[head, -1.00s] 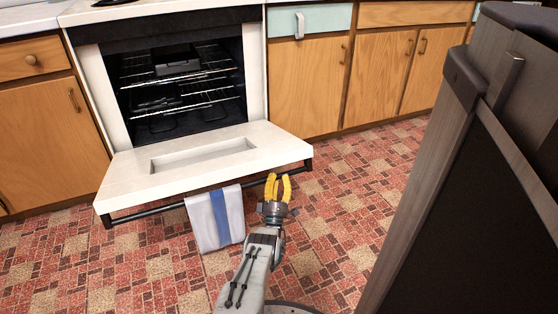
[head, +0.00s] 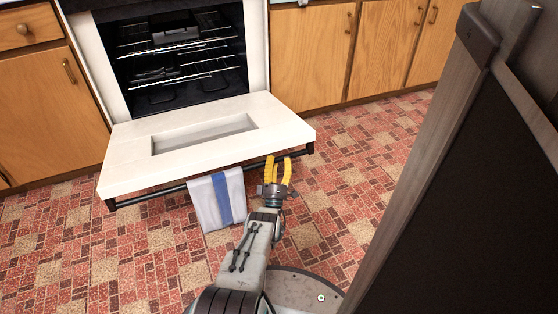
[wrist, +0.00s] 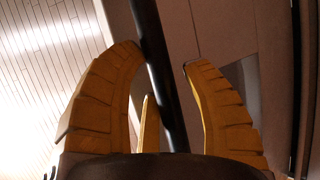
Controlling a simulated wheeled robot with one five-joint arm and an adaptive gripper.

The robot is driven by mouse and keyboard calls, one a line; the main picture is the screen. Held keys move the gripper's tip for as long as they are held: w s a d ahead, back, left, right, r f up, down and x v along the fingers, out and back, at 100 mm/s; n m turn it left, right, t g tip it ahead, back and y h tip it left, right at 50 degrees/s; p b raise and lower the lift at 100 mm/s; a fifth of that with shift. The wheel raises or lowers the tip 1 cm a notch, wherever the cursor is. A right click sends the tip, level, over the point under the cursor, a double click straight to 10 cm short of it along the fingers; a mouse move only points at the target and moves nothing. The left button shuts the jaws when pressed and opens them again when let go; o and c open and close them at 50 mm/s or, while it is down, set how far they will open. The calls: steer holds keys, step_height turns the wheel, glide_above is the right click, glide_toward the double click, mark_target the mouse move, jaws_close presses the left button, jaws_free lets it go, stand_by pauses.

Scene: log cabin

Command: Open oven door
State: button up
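The white oven door (head: 205,140) is folded down to roughly level in the head view, showing the dark oven cavity (head: 180,60) with its wire racks. The black handle bar (head: 160,196) runs along the door's front edge. My gripper (head: 278,161) has its yellow fingers at the bar, near its right end. In the wrist view, the bar (wrist: 155,65) passes between the parted fingers of my gripper (wrist: 160,60), close to the left one. The fingers are not closed on it. Whether a finger touches the bar is unclear.
A white towel with a blue stripe (head: 218,198) hangs on the bar left of my gripper. A large dark panel with a grey frame (head: 470,200) stands close on the right. Wooden cabinets (head: 310,55) flank the oven. Red tiled floor (head: 80,250) is free at left.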

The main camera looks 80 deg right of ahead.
mark_target(278, 142)
steer(key=shift+o, duration=1.4)
steer(key=shift+s, duration=0.1)
steer(key=shift+r, duration=0.2)
steer(key=shift+r, duration=4.85)
steer(key=shift+f, duration=0.1)
